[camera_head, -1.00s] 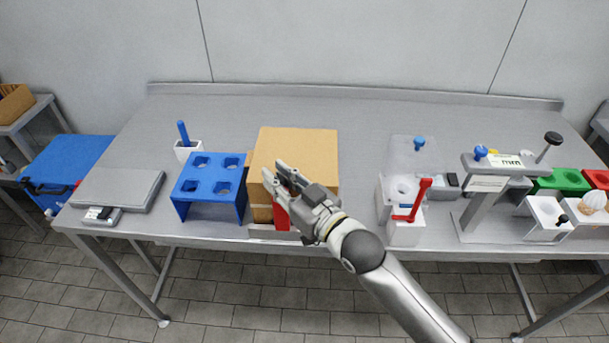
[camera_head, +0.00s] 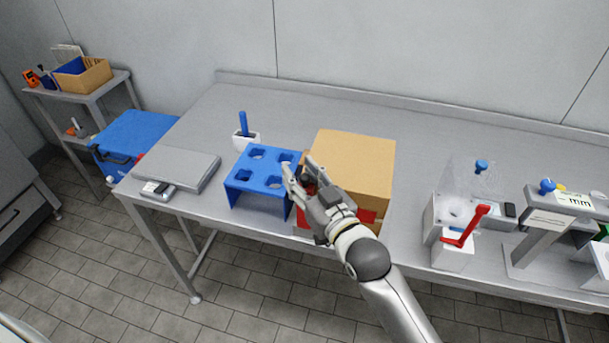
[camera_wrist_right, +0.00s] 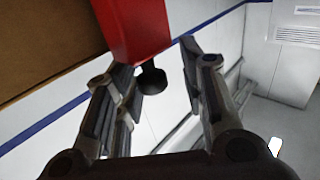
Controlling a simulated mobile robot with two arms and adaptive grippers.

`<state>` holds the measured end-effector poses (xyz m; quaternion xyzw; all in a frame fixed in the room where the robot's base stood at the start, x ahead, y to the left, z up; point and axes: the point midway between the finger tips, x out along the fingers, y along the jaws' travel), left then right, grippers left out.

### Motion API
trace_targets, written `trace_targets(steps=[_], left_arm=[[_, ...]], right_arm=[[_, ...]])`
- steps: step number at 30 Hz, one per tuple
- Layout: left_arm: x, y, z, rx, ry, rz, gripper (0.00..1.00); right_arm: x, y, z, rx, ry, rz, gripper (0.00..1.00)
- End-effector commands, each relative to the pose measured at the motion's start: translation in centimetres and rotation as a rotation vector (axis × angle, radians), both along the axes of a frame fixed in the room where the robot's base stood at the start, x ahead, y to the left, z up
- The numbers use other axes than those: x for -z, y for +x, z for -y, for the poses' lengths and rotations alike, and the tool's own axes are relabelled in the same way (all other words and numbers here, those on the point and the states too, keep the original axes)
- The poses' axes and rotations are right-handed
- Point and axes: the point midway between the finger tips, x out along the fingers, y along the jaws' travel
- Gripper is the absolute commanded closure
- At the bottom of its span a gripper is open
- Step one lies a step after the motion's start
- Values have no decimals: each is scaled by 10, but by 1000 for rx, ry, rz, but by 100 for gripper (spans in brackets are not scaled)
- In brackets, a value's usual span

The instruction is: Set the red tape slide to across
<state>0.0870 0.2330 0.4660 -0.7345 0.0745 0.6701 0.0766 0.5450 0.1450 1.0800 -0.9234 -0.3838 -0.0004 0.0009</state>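The red tape slide (camera_head: 367,216) shows at the front of a brown cardboard box (camera_head: 355,155), partly hidden by my right wrist. In the right wrist view the red slide (camera_wrist_right: 135,28) hangs down beside the box, with a black round knob (camera_wrist_right: 152,80) at its lower end. My right gripper (camera_head: 300,168) is at the box's left front corner, beside the blue rack. In the right wrist view its two fingers (camera_wrist_right: 160,85) are apart, with the knob between them in the picture; whether they touch it I cannot tell. My left gripper is not in view.
A blue rack with holes (camera_head: 262,168) stands close left of the box. A grey scale (camera_head: 178,168) lies farther left. A white fixture with a red lever (camera_head: 470,228) and a grey press (camera_head: 540,225) stand to the right. The table behind the box is clear.

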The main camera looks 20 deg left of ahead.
Motion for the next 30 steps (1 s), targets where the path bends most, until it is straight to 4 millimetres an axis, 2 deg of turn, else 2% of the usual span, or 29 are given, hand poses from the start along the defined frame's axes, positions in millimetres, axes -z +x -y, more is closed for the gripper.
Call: trace_targets(steps=[8, 13, 24, 30], left_arm=[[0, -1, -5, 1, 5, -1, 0], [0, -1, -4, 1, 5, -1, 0], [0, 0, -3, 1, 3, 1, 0], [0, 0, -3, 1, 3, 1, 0]], right_arm=[[1, 0, 1, 2, -2, -1, 60], [2, -7, 10, 3, -4, -2, 60], [2, -56, 58, 2, -4, -2, 60], [1, -77, 77, 1, -4, -1, 60]])
